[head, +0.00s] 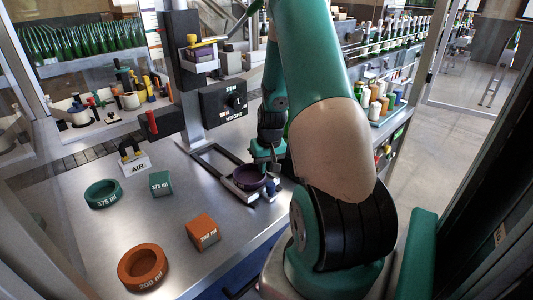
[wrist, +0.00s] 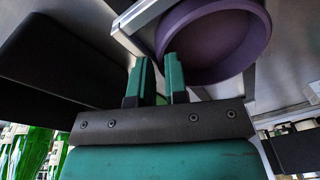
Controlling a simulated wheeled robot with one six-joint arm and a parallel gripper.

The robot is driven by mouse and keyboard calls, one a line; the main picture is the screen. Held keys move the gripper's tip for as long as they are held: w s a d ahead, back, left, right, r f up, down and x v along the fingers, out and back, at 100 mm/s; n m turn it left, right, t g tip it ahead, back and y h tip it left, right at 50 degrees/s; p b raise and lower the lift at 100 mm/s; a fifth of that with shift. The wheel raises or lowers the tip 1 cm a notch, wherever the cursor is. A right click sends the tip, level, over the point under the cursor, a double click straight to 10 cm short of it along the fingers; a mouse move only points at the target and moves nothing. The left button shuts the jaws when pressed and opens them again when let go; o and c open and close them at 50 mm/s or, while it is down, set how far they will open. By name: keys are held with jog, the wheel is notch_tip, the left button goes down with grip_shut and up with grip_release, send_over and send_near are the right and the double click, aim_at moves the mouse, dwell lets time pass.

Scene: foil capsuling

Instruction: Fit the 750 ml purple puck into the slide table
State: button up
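The purple puck (head: 248,177), a round open-topped ring, sits at the near end of the slide table (head: 213,161), a metal rail frame on the bench. Part of the puck is hidden by my arm, so I cannot tell whether it is fully seated. My gripper (head: 268,164) is beside the puck's far right side, pointing down. In the wrist view the puck (wrist: 215,45) is close to the two green fingertips (wrist: 158,62). The fingers are apart with a visible gap, and the right one overlaps the puck's edge. Nothing is visibly clamped between them.
A green 375 ml puck (head: 103,194) and block (head: 161,183), and an orange 200 ml puck (head: 142,267) and block (head: 203,231), stand on the bench. The HEIGHT box (head: 224,101) and column are behind the slide. An AIR plate (head: 133,164) is at left.

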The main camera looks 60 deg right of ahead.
notch_tip(320, 180, up, 11)
jog(key=s+b, duration=0.1)
jog(key=b, duration=0.1)
jog(key=w+a+r+n+y, duration=0.1)
jog(key=w+a+r+n, duration=0.15)
jog(key=a, duration=0.85)
jog(key=w+a+r+n+y, duration=0.1)
jog(key=a+r+n, duration=0.3)
jog(key=a, duration=0.7)
jog(key=s+a+r+n+y, duration=0.1)
jog(key=s+a+n, duration=0.3)
jog(key=s+a, duration=0.3)
jog(key=s+a+r+n+g+y, duration=0.1)
jog(key=s+a+n, duration=0.3)
jog(key=a, duration=0.9)
jog(key=s+r, duration=0.1)
jog(key=s, duration=0.2)
jog(key=shift+s+a+r, duration=0.2)
jog(key=shift+s, duration=0.05)
jog(key=shift+f+b, duration=0.4)
jog(key=shift+b, duration=0.15)
